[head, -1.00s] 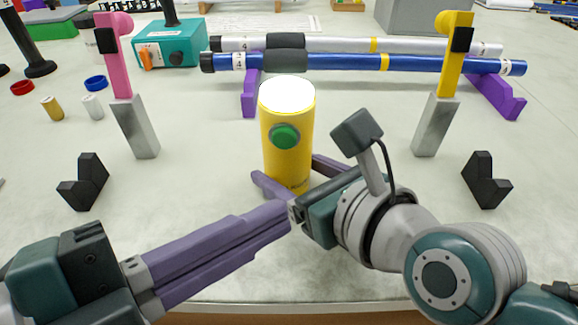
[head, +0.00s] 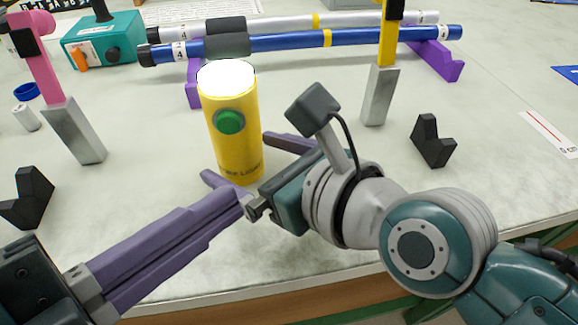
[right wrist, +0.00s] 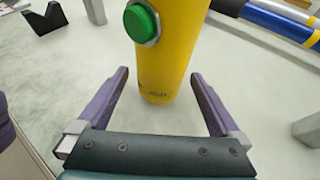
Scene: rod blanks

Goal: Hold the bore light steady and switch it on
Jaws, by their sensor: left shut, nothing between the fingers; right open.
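The bore light (head: 231,150) is a yellow upright cylinder with a white top and a green button (head: 230,121) on its near side. It stands on the table; I cannot tell whether the white top is glowing. My right gripper (head: 238,157) is open low at the light's base, one finger on each side. In the right wrist view, the light (right wrist: 172,60) stands between the fingertips, with gaps beside it. My left gripper (head: 243,194) is shut and empty, its tip in front of the light, below the button and close to my right gripper's palm.
Pink (head: 41,68) and yellow (head: 388,42) uprights on metal blocks flank the light. Black V-blocks (head: 27,198) (head: 432,141) stand outward. A teal box (head: 103,40) is at back left.

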